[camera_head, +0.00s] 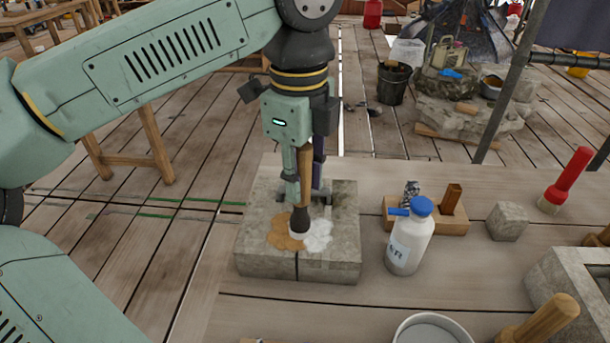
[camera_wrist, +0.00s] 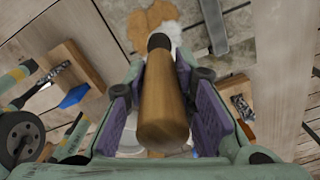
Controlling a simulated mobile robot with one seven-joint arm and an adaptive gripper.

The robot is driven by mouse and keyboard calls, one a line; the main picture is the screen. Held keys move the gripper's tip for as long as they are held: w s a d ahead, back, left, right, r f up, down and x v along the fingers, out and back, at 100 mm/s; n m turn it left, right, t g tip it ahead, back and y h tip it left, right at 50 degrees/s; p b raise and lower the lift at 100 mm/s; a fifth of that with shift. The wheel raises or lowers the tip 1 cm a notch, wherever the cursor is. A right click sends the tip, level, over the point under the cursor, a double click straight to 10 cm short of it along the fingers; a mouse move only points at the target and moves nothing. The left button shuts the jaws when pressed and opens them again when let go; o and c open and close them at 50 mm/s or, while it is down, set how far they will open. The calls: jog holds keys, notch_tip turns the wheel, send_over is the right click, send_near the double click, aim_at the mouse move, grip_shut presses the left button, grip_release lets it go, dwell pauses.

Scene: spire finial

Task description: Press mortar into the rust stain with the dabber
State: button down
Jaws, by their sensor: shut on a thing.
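My gripper (camera_head: 304,185) is shut on the wooden handle of the dabber (camera_head: 300,219), which hangs upright with its dark head low over the stone block (camera_head: 258,206). The rust stain (camera_head: 283,233) is an orange-brown patch on the block's top. White mortar (camera_head: 319,235) lies beside it on the right, under and next to the dabber's tip. Whether the tip touches is hard to tell. In the wrist view, the dabber handle (camera_wrist: 163,100) sits between the finger pads, and the stain (camera_wrist: 150,20) shows beyond its head.
A white bottle with a blue cap (camera_head: 408,245) stands right of the block. Behind it is a wooden holder (camera_head: 455,222). A grey cube (camera_head: 508,221), a red-handled tool (camera_head: 568,180), a bowl (camera_head: 432,330) and a wooden handle (camera_head: 540,320) are further right and in front.

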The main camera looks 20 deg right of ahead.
jog(key=shift+w+d, duration=0.25)
jog(key=shift+w, duration=0.4)
jog(key=shift+s+d+f+b, duration=0.1)
jog(key=shift+s+d+b, duration=0.2)
jog(key=shift+d, duration=0.45)
jog(key=shift+s+d+f+b, duration=0.1)
jog(key=shift+s+d, duration=0.25)
jog(key=shift+d, duration=0.35)
dwell(0.3)
notch_tip(320, 180, up, 7)
jog(key=p, duration=0.5)
jog(key=shift+a, duration=0.15)
dwell(1.0)
